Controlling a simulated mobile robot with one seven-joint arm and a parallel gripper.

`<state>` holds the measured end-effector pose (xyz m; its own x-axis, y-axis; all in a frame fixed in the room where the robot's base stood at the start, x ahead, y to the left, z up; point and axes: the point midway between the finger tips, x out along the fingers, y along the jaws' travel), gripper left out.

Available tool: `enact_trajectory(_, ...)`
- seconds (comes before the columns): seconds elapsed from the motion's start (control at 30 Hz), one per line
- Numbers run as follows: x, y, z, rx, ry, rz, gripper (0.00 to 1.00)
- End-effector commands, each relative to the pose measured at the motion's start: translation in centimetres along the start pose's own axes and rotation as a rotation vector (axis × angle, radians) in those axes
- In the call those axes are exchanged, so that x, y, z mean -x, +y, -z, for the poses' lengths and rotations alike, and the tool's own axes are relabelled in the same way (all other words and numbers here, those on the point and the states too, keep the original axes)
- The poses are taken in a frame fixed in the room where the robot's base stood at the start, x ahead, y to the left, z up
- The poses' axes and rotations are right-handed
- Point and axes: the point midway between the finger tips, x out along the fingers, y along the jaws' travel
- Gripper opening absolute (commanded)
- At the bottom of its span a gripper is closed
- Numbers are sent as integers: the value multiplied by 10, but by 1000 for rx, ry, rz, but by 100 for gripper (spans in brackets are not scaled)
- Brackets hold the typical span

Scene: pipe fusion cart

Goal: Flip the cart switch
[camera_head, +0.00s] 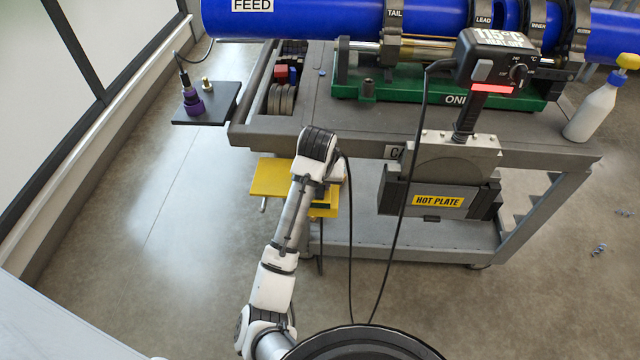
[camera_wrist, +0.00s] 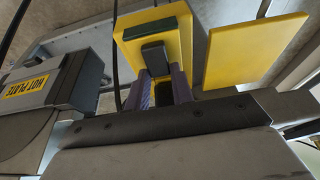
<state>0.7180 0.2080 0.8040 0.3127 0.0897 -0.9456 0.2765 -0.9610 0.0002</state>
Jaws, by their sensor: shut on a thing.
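The cart switch is a yellow box with a dark lever (camera_wrist: 154,54) on its face, in the middle of the wrist view. My gripper (camera_wrist: 161,78) has its two purple fingers on either side of the lever's dark lower part and is shut on it. In the head view the yellow box (camera_head: 324,208) shows below the cart's left front edge, partly behind my wrist. My fingers and the lever are hidden there. A flat yellow plate (camera_wrist: 250,50) stands beside the box; it also shows in the head view (camera_head: 272,178).
The hot plate (camera_head: 436,201) hangs at the cart's front, right of my arm, with black cables looping down near my wrist. The cart top (camera_head: 310,110) is just beyond. A small dark shelf (camera_head: 215,113) juts out left. The floor at left is clear.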

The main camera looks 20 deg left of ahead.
Motion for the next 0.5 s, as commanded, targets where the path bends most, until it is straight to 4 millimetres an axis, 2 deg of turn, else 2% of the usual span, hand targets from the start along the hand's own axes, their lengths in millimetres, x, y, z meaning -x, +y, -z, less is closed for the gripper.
enact_trajectory(0.17,0,0,0,-1,-2,0,1)
enact_trajectory(0.2,0,0,0,-1,-2,0,27)
enact_trajectory(0.33,0,0,0,0,-3,0,44)
enact_trajectory(0.5,0,0,0,0,-3,0,45)
